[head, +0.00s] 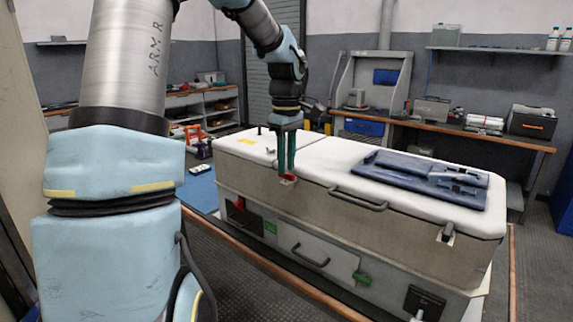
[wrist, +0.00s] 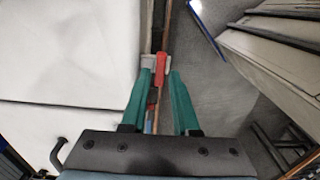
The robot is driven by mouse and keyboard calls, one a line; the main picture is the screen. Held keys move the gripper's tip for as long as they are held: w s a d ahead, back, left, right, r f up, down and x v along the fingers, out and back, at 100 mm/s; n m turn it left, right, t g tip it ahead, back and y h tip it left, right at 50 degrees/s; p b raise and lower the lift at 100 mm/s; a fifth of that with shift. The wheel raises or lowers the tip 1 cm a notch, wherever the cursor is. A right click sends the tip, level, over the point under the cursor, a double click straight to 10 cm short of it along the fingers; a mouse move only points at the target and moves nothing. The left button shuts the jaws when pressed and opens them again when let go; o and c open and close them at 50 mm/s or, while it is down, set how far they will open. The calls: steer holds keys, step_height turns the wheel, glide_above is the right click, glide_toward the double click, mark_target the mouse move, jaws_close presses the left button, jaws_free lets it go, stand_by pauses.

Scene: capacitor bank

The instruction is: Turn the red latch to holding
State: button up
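A blue folded item (head: 420,178) lies on the white lid. A handle (head: 358,200) sticks out from the cabinet front, right of the latch. A workbench (head: 460,132) with boxes stands behind. Dark floor (head: 250,285) is clear in front.

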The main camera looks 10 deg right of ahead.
steer(key=shift+f, duration=0.85)
steer(key=shift+c, duration=0.4)
jaws_close()
